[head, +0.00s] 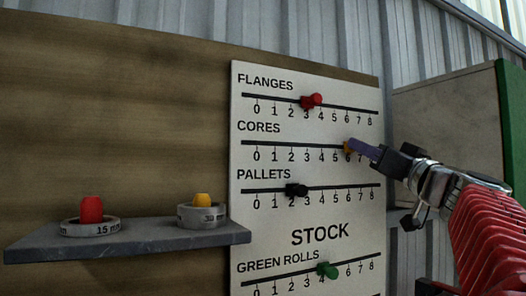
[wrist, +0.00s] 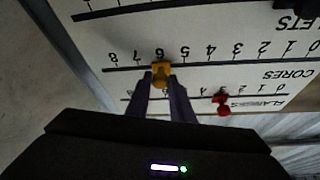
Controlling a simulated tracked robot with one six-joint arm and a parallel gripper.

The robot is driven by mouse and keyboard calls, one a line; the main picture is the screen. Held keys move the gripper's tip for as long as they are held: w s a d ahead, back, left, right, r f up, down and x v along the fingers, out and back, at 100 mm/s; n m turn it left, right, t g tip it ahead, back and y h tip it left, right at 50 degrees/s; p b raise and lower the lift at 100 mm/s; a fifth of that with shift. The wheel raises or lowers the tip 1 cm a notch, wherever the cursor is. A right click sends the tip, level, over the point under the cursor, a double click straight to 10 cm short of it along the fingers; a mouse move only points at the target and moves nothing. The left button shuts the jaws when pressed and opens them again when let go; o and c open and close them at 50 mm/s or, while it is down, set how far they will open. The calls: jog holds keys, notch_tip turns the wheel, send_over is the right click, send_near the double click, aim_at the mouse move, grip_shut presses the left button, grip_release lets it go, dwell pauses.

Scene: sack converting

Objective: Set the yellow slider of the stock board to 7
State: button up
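The white stock board (head: 310,215) carries several sliders on numbered scales. The yellow slider (head: 347,147) is on the CORES scale, at the 6 mark. It also shows in the upside-down wrist view (wrist: 160,70), in line with the 6. My gripper (head: 359,148) reaches in from the right. In the wrist view its two purple fingers (wrist: 163,84) lie one on each side of the yellow knob, close against it, and appear shut on it. The fingers partly cover the knob in the head view.
A red slider (head: 312,100) sits above on FLANGES near 3 to 4. A green slider (head: 327,270) is lower on GREEN ROLLS. A grey shelf (head: 130,243) at left holds two rings with red and yellow pieces.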

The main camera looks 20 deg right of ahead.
grip_shut()
jog(key=shift+d, duration=0.15)
